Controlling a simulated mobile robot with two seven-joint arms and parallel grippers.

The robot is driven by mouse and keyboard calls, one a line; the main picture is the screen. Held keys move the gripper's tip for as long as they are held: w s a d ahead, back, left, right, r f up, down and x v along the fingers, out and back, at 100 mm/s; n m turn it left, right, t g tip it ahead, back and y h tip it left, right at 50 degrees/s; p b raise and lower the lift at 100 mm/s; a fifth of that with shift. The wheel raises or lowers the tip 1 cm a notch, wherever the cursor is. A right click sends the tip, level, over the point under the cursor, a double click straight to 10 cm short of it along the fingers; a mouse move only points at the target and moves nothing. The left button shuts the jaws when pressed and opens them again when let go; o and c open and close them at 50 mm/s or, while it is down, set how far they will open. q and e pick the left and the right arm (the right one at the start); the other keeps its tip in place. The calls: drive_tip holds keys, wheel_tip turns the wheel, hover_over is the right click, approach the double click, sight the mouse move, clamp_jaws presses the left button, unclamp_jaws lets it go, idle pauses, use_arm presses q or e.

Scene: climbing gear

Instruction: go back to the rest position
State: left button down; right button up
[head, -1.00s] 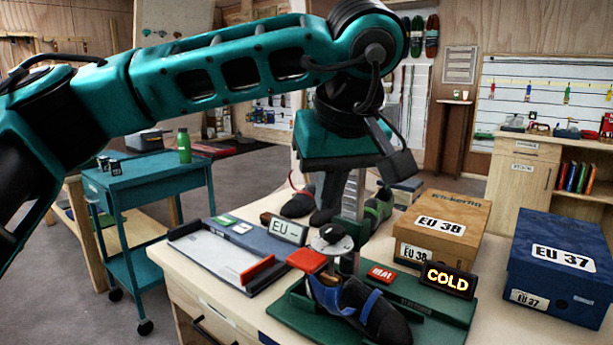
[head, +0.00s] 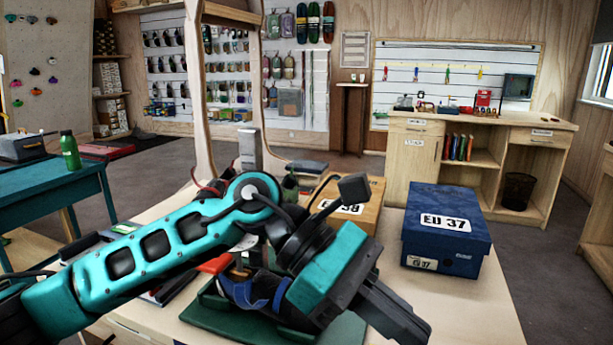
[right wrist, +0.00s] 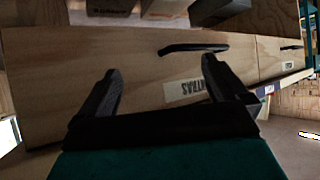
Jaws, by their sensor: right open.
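My left arm comes in from the left in the head view and reaches across the front of the workbench (head: 470,315). Its gripper (head: 408,322) points down and to the right, low in front of the blue EU 37 box (head: 455,222). Its fingers look dark and overlap, so I cannot tell whether they are apart. The arm hides much of the green fitting stand (head: 210,318) and the climbing shoe (head: 240,290) on it. My right gripper (right wrist: 161,70) shows only in the right wrist view. Its two fingers are apart with nothing between them, before a wooden front with a black handle (right wrist: 193,48).
The orange-brown EU 38 box (head: 372,192) stands behind my left arm, beside the blue box. A teal cart (head: 45,195) with a green bottle (head: 70,150) stands at left. The bench's front right is clear. A wooden cabinet (head: 412,165) stands at the back.

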use_arm(q)
drive_tip(key=w+r+n+t+h+p, duration=0.2)
drive_tip(key=w+r+n+t+h, duration=0.25)
drive_tip(key=n+h, duration=0.95)
drive_tip(key=w+a+f+n+t+y, duration=0.3)
drive_tip(key=a+f+n+t+y, duration=0.2)
drive_tip(key=n+t, duration=0.6)
drive_tip(key=w+a+f+n+t+y, duration=0.45)
drive_tip(key=n+t, duration=0.35)
drive_tip(key=n, duration=0.8)
drive_tip(key=s+a+f+n+g+y+p, duration=0.1)
drive_tip(key=s+a+f+n+y, duration=0.1)
drive_tip(key=a+f+n+y, duration=0.5)
drive_tip(key=s+a+f+n+y+p, duration=0.1)
drive_tip(key=s+a+f+n+y, duration=0.2)
drive_tip(key=f, duration=0.5)
drive_tip(key=s+a+f+n+g+y, duration=0.3)
drive_tip(key=s+a+f+n+g, duration=0.2)
drive_tip(key=s+f, duration=0.5)
wheel_tip(320, 180, down, 3)
drive_tip(key=a+n, duration=0.2)
drive_tip(key=shift+s+a+n, duration=0.2)
drive_tip(key=shift+n, duration=0.2)
use_arm(e)
drive_tip(key=shift+s+d+r+h, duration=0.2)
drive_tip(key=shift+s+d+r, duration=0.15)
drive_tip(key=shift+r, duration=0.25)
drive_tip(key=shift+s+d+r+h, duration=0.25)
drive_tip(key=shift+d+r, duration=0.1)
drive_tip(key=shift+r, duration=0.25)
